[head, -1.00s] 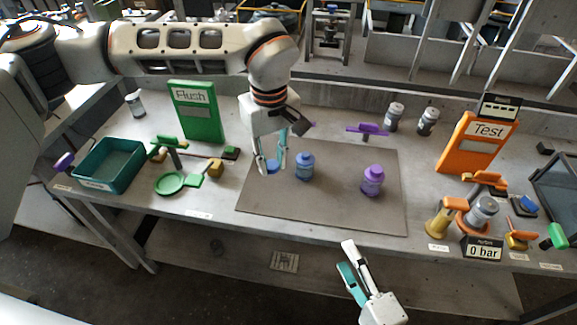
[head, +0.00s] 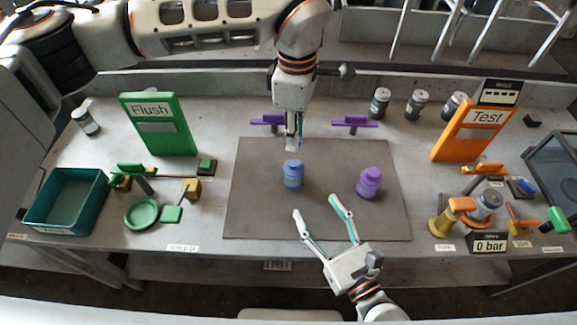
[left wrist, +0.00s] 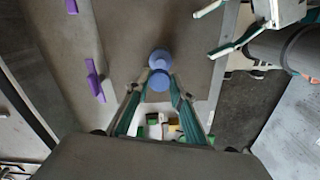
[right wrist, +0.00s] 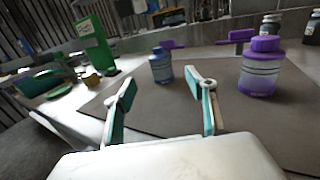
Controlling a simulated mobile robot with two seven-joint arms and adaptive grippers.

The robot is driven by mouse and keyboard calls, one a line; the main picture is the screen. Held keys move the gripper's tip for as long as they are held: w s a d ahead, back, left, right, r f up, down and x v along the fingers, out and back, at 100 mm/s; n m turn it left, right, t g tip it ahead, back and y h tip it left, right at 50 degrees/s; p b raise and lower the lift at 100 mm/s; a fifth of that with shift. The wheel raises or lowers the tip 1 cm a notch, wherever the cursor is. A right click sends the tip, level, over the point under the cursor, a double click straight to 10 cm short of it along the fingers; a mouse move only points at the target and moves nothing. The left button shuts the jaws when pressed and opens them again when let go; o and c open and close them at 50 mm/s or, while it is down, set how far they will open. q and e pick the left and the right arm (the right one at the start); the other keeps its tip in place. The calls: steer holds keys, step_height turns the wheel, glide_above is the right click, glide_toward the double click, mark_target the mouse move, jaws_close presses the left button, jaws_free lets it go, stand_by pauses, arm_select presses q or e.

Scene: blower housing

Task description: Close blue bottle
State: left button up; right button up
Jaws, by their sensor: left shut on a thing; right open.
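The blue bottle (head: 292,177) stands upright on the grey mat; its narrow neck shows in the right wrist view (right wrist: 161,68). My left gripper (head: 292,146) is just behind and above it, pointing down. In the left wrist view, its fingers are shut on the blue cap (left wrist: 159,80), which overlaps the blue bottle (left wrist: 160,57); I cannot tell whether they touch. The cap is hard to make out in the head view. My right gripper (head: 316,206) is open and empty in front of the bottle, fingers pointing towards it.
A purple bottle (head: 369,182) stands to the right on the mat (head: 260,215). Purple-handled fixtures (head: 354,122) are behind the mat. The green Flush panel (head: 160,124) and teal tray (head: 40,212) are left; the orange Test panel (head: 467,134) is right.

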arm_select(q)
steer(key=shift+s, duration=0.15)
arm_select(e)
steer(key=shift+s, duration=0.1)
steer(key=x, duration=1.2)
jaws_close()
arm_select(q)
glide_above(295, 163)
steer(key=shift+f, duration=2.45)
steer(key=shift+f, duration=0.15)
steer(key=shift+f, duration=0.75)
